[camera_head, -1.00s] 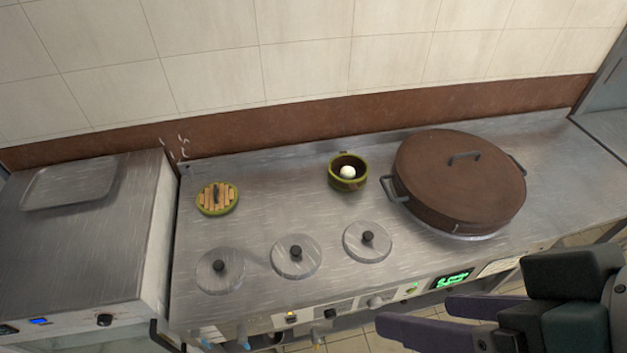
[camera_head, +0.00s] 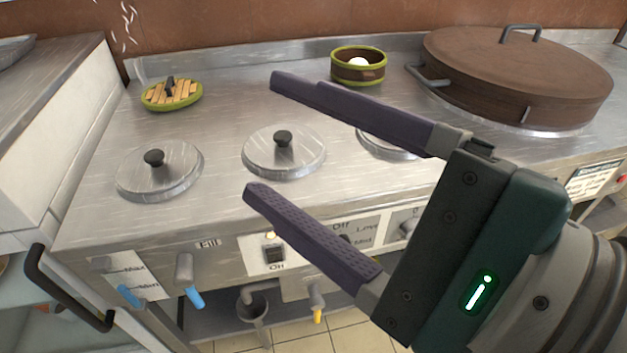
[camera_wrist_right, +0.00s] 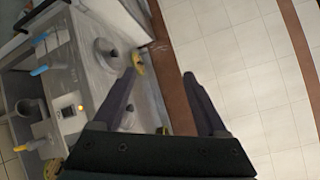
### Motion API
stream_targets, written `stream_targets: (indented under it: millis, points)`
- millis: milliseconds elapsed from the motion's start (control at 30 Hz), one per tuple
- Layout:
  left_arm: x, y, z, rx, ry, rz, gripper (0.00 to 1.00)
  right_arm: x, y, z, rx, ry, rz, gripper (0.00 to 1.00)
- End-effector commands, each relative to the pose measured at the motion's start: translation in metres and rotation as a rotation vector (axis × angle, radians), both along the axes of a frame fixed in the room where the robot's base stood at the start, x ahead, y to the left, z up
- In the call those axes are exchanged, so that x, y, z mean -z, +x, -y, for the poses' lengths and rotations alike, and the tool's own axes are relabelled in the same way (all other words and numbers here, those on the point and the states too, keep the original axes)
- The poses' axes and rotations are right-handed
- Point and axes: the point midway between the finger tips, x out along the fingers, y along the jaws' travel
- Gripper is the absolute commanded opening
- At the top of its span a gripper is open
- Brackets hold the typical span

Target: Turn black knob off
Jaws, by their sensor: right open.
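The black knob (camera_head: 345,240) is on the stove's front panel, below the "Off" label and beside the "Low" and "Mid" marks. It is mostly hidden behind the lower finger of my right gripper, so its setting cannot be read. My right gripper (camera_head: 262,136) is open and empty. It hovers in front of and above the panel, its fingers pointing left across the round lids. Its two spread fingers also show in the right wrist view (camera_wrist_right: 162,82), where I cannot make out the knob. My left gripper is not in view.
Lidded wells, including the left one (camera_head: 158,172) and middle one (camera_head: 300,160), sit in the steel top. A lit switch (camera_head: 274,254), blue-handled taps (camera_head: 190,285) and grey knob (camera_head: 408,228) are on the front.

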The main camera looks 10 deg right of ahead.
Motion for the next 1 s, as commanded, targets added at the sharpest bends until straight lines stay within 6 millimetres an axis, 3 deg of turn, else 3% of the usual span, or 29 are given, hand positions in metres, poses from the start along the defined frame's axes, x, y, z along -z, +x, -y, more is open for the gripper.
stream_targets:
  millis: [33, 267, 500, 600, 733, 867, 1000]
  points:
    - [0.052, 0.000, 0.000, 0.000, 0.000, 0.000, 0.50, 0.050, 0.004, 0.004, 0.030, 0.077, -0.022, 0.75]
    - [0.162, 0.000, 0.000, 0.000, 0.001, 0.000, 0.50, 0.155, 0.020, 0.031, 0.191, 0.455, -0.137, 0.75]
    - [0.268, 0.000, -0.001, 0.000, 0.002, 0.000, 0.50, 0.274, 0.031, 0.068, 0.374, 0.813, -0.249, 0.75]
    - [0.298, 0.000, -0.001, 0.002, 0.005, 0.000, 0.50, 0.312, 0.033, 0.081, 0.439, 0.926, -0.281, 0.75]
    - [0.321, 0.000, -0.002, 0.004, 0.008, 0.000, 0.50, 0.342, 0.034, 0.093, 0.499, 1.022, -0.306, 0.75]
    - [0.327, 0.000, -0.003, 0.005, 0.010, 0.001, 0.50, 0.353, 0.036, 0.099, 0.529, 1.065, -0.316, 0.75]
    - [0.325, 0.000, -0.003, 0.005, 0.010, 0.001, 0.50, 0.351, 0.050, 0.100, 0.534, 1.075, -0.315, 0.75]
